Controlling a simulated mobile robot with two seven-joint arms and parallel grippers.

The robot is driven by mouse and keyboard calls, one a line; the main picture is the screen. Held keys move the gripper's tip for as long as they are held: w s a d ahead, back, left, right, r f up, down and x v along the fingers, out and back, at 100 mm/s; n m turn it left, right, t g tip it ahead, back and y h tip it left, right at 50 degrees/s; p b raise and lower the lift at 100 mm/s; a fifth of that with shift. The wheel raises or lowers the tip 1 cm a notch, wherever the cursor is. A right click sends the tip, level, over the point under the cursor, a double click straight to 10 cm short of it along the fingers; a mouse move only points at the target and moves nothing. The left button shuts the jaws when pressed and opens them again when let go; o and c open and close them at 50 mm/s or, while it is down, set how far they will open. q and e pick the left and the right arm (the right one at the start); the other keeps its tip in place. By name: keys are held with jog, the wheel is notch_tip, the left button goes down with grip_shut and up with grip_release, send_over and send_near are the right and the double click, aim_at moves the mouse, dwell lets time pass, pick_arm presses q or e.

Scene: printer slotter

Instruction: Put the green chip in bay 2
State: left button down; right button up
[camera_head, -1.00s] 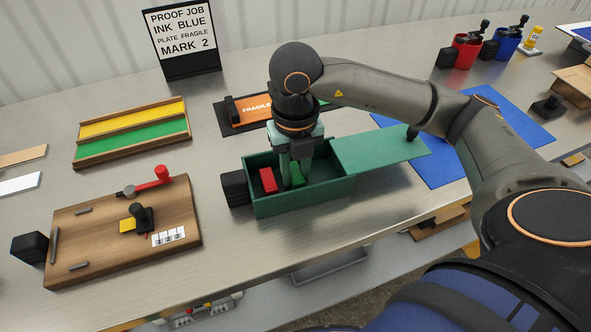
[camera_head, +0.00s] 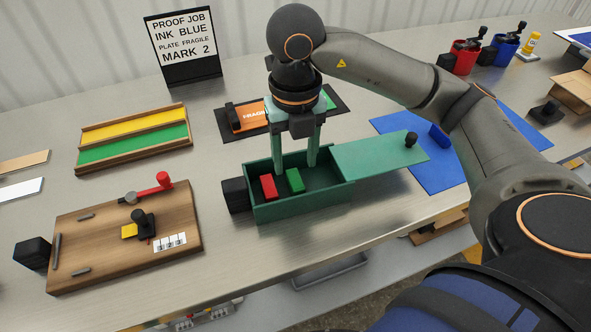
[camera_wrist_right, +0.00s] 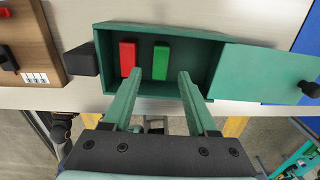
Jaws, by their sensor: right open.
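The green chip (camera_head: 295,180) lies in the open green box (camera_head: 303,208), to the right of a red chip (camera_head: 268,187). Both also show in the right wrist view, the green chip (camera_wrist_right: 161,62) next to the red chip (camera_wrist_right: 127,58). My right gripper (camera_head: 295,168) is open and empty, pointing down over the box, its fingers apart above the green chip. In the right wrist view its fingertips (camera_wrist_right: 157,84) are spread wider than the chip. Bay 2 cannot be made out; the wooden board (camera_head: 100,262) carries a small numbered label (camera_head: 170,242). My left gripper is out of view.
The box's lid (camera_head: 380,156) extends right, with a black knob. A black block (camera_head: 235,195) touches the box's left end. The board holds a red-handled lever (camera_head: 152,188) and a yellow piece (camera_head: 129,231).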

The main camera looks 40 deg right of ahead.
aim_at(296, 180)
notch_tip(296, 180, up, 6)
jog(key=p, duration=0.1)
jog(key=shift+s+d+r, duration=0.1)
dwell(0.4)
